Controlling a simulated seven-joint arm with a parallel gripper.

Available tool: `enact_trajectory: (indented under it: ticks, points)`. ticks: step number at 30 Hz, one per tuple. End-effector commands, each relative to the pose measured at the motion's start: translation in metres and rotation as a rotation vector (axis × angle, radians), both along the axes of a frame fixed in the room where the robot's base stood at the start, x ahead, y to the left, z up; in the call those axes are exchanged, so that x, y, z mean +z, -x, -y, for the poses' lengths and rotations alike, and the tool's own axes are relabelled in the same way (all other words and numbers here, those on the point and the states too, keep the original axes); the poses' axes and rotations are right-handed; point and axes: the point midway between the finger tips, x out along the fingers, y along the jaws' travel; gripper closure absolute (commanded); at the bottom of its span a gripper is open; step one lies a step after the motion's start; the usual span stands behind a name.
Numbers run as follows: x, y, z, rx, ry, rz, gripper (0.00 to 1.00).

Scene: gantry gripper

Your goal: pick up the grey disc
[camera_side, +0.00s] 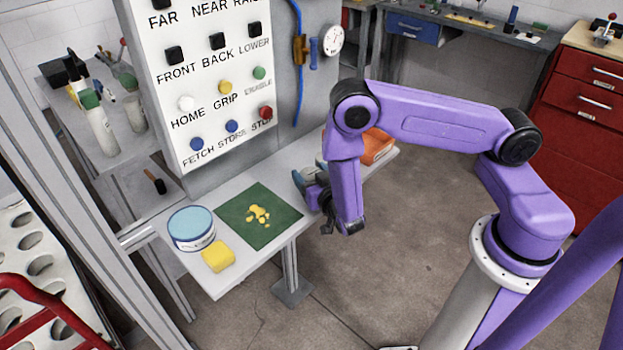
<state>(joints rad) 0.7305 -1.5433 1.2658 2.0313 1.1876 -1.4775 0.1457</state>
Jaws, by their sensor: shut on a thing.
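No grey disc can be made out in the side view. My purple arm reaches in from the right and bends down at the front edge of the grey bench (228,287). My gripper (327,227) is at its lower end, small, dark and partly hidden by the arm link. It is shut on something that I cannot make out. A blue-grey shape (311,176) shows just behind it, too covered to name. The white button panel (205,75) stands behind the bench, with labelled coloured buttons including FETCH, GRIP and HOME.
A green mat (232,212) with yellow pieces (258,214), a blue-lidded tub (191,227) and a yellow block (218,257) lie on the bench left of my gripper. An orange bin (377,146) is behind my arm. The floor in front is clear.

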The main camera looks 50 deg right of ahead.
Motion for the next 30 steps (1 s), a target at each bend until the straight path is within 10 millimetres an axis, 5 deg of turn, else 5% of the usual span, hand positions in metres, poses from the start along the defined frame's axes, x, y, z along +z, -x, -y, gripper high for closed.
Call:
enact_trajectory:
  ticks: [3, 13, 21, 30]
  points:
    - [0.018, 0.0, -0.001, 0.002, -0.001, 0.003, 0.7]
    - [0.075, 0.05, 0.002, 0.005, -0.001, 0.003, 0.7]
    - [0.096, 0.098, 0.006, 0.005, 0.001, 0.002, 0.7]
    - [0.105, 0.12, 0.008, 0.002, -0.002, 0.002, 0.7]
